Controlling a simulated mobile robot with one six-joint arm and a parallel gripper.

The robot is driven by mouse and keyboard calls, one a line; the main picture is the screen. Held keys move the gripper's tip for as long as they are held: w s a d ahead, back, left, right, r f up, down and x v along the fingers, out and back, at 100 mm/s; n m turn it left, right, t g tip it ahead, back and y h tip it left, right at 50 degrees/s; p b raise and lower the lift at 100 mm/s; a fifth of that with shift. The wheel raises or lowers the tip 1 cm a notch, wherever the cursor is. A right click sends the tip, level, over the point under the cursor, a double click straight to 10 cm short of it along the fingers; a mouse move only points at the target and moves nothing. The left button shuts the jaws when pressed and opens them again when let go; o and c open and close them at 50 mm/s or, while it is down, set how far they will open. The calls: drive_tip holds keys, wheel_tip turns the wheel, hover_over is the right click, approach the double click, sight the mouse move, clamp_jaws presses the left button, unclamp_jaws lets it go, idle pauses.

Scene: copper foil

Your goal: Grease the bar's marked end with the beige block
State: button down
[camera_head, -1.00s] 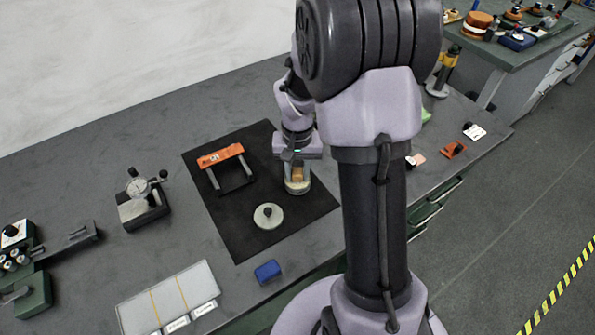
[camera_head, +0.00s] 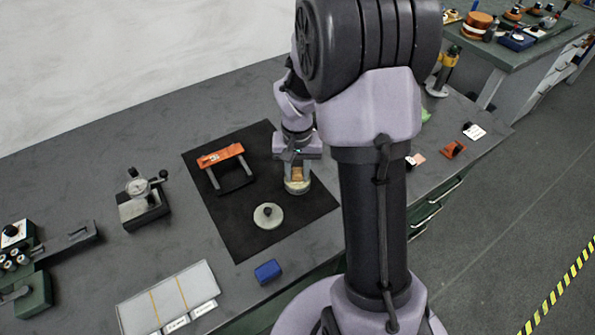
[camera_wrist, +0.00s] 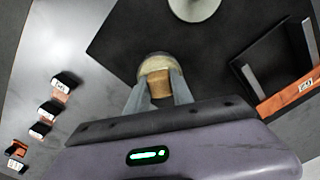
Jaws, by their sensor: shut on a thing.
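My gripper (camera_wrist: 157,96) is shut on the beige block (camera_wrist: 158,84), which also shows in the head view (camera_head: 297,174). The block's lower end is at the mouth of a round pale tin (camera_head: 298,188), seen behind it in the wrist view (camera_wrist: 151,64). I cannot tell how deep the block reaches in. The orange bar (camera_head: 221,155) rests across a dark stand (camera_head: 236,184) to the left of my gripper. A white label with dark marking shows on the bar (camera_wrist: 306,85).
A round pale lid with a dark knob (camera_head: 268,215) lies on the black mat (camera_head: 240,235). A blue block (camera_head: 268,271) and a pale tray (camera_head: 165,300) are near the front edge. A dial gauge stand (camera_head: 142,200) is left of the mat.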

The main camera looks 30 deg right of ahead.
sight(297, 171)
drive_tip(key=shift+r+p, duration=2.85)
drive_tip(key=shift+r, duration=0.65)
drive_tip(key=shift+f, duration=0.1)
